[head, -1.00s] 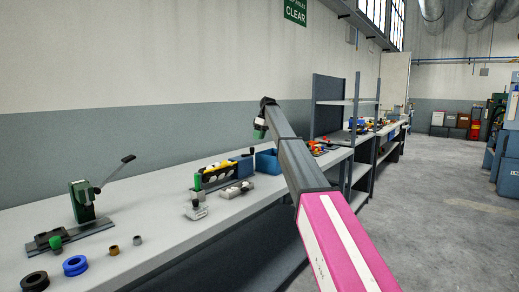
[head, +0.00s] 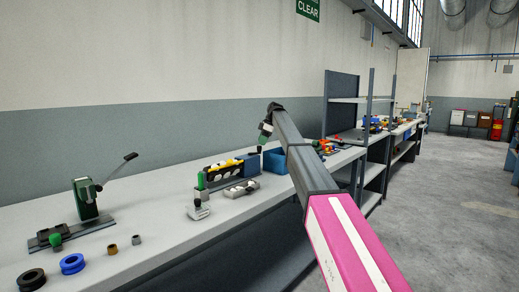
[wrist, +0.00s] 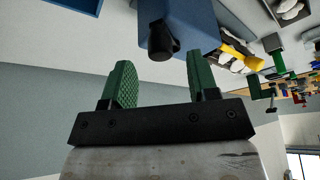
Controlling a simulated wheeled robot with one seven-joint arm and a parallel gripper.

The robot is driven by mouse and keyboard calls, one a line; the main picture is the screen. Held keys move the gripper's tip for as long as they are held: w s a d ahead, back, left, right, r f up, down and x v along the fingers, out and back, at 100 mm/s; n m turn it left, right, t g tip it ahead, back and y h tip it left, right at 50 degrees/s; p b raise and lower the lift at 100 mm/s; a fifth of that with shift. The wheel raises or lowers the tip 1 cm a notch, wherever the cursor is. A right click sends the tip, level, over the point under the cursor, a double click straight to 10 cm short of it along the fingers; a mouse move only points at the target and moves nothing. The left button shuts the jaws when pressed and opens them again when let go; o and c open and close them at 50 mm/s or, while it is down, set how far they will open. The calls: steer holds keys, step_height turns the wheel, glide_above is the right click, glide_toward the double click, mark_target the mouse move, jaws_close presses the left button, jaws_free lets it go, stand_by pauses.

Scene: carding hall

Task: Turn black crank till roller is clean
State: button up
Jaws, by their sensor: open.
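A roller unit (head: 222,172) stands on the bench, with white rollers, yellow parts and a blue housing (head: 247,167) at its right end. In the wrist view the blue housing (wrist: 195,18) carries a black knob-like part (wrist: 160,40), which looks like the black crank. It also shows small in the head view (head: 259,149). My gripper (head: 264,136) is above the bench near this end of the unit. In the wrist view my gripper's green fingers (wrist: 158,78) are apart and empty, with the black part just beyond their tips. How clean the rollers are cannot be told.
A grey bench (head: 160,232) runs along the wall. A green lever press (head: 86,200), a blue ring (head: 72,264) and a black ring (head: 32,279) are at the left. A blue bin (head: 279,161) stands right of the unit. The floor (head: 440,200) at right is clear.

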mark_target(260, 147)
steer(key=x, duration=0.4)
steer(key=shift+f, duration=0.15)
steer(key=c, duration=0.9)
steer(key=shift+s, duration=0.15)
